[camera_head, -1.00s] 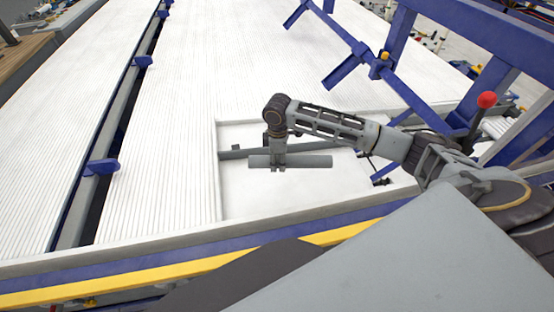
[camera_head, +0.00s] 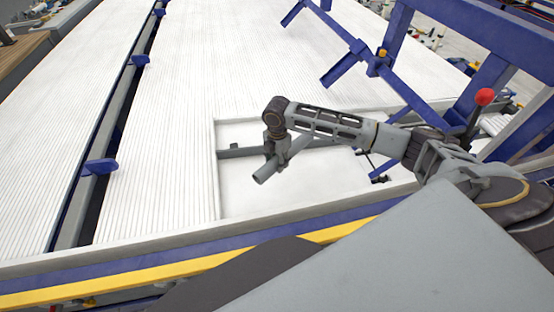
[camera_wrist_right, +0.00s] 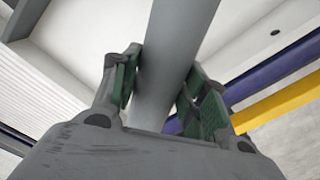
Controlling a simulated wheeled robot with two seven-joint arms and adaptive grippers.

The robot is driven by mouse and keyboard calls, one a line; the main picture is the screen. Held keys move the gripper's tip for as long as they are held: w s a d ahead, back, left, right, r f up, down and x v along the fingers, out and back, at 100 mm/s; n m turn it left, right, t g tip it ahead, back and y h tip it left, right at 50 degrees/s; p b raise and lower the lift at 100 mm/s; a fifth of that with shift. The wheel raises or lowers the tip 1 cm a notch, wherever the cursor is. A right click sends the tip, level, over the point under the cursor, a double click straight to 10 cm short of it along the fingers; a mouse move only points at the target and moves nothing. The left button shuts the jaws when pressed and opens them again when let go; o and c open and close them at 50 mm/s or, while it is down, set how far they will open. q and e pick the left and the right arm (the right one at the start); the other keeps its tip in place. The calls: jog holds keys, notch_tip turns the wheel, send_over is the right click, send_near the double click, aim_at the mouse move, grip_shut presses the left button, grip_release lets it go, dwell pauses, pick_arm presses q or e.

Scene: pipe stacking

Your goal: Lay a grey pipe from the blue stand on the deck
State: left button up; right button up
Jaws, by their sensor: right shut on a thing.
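My right gripper (camera_head: 275,150) is shut on a grey pipe (camera_head: 264,173) and holds it above the pale recessed part of the deck (camera_head: 240,195). In the head view the pipe slants, its near end towards the lower left; the gripper hides part of its middle. In the right wrist view the pipe (camera_wrist_right: 182,45) runs between the green-padded fingers of the gripper (camera_wrist_right: 160,88). The blue stand (camera_head: 398,90) rises at the right, behind my right arm. My left gripper is out of view.
A grey bar (camera_head: 233,153) crosses the recess behind the pipe. White ribbed deck (camera_head: 165,180) lies to the left, with a dark gap and blue brackets (camera_head: 101,166) beyond. A blue and yellow edge (camera_head: 170,272) runs along the front. A red-knobbed lever (camera_head: 484,97) stands at the right.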

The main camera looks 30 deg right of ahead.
notch_tip(320, 180, down, 2)
jog(key=n, duration=0.2)
jog(key=n+b, duration=0.1)
jog(key=n, duration=0.2)
jog(key=shift+w+f+n, duration=0.1)
jog(key=shift+f+n, duration=0.1)
jog(key=shift+n, duration=0.1)
jog(key=shift+a+f+n+b, duration=0.1)
jog(key=shift+f+n+b, duration=0.5)
jog(key=shift+n, duration=0.85)
jog(key=shift+a+f+n+b, duration=0.1)
jog(key=shift+f+n+b, duration=0.15)
jog(key=shift+f+n, duration=0.9)
jog(key=shift+r+n, duration=0.3)
jog(key=shift+r, duration=0.05)
jog(key=shift+f, duration=0.1)
